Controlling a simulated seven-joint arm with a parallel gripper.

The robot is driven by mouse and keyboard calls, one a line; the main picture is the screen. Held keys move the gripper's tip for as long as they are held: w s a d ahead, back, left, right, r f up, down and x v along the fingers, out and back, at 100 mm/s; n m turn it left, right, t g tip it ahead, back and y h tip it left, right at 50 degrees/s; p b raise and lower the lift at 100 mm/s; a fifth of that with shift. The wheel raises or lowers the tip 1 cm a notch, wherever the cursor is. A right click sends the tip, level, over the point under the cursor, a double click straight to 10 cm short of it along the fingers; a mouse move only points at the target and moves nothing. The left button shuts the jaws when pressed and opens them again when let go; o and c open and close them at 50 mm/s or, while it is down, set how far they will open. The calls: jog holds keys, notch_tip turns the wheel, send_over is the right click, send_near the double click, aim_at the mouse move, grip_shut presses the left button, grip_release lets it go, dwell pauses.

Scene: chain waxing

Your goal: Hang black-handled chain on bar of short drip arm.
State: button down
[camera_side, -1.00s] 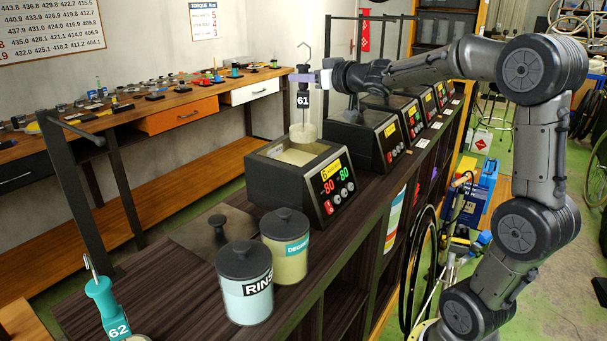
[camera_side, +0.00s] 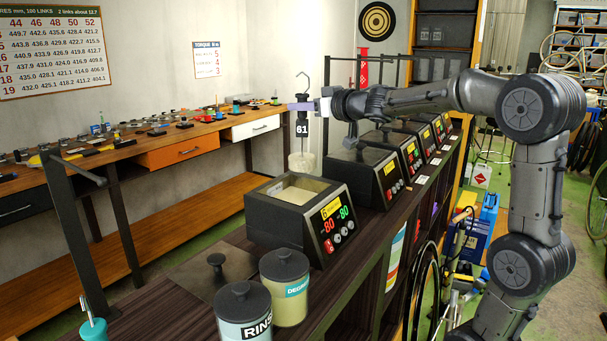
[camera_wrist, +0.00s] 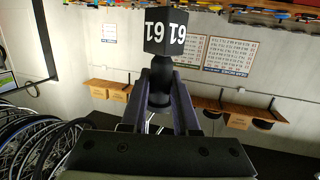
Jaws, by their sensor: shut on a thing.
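My gripper (camera_side: 306,106) is shut on the black handle (camera_side: 302,130) of the chain tagged 61. A metal hook (camera_side: 301,80) stands up above the grip. The pale, wax-coated chain (camera_side: 302,161) hangs upright below, apart from and above the open wax pot (camera_side: 270,217). In the wrist view my fingers (camera_wrist: 160,95) close on the handle, and the 61 tag (camera_wrist: 165,35) appears upside down; the chain is not visible there. A dark stand with a short bar (camera_side: 85,167) is at the left. Another dark frame with a bar (camera_side: 380,57) is behind the pots.
More wax pots (camera_side: 378,170) run along the bench to the right. Lidded rinse (camera_side: 242,310) and degreaser (camera_side: 285,285) jars stand in front. A teal handle (camera_side: 93,325) is at the lower left. A dark flat lid (camera_side: 216,270) lies between the pot and left stand.

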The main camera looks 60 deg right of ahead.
jog(key=shift+w+a+r, duration=0.1)
jog(key=shift+a+r, duration=0.15)
jog(key=shift+a, duration=0.05)
jog(key=w+a+f+n+y, duration=0.1)
jog(key=w+a+n+y, duration=0.25)
jog(key=a, duration=0.45)
jog(key=w+a+f+n+y, duration=0.1)
jog(key=w+a+n+y, duration=0.15)
jog(key=a+y, duration=0.45)
jog(key=a+f+n+g+y, duration=0.2)
jog(key=a+f+n, duration=0.1)
jog(key=a, duration=1.3)
jog(key=a+f+n+g+y, duration=0.2)
jog(key=a+f+y, duration=0.1)
jog(key=a, duration=1.3)
jog(key=shift+s+a+f+n, duration=0.25)
jog(key=shift+s+n, duration=0.15)
jog(key=shift+s, duration=0.05)
jog(key=shift+c, duration=1.6)
grip_release()
jog(key=shift+f, duration=0.15)
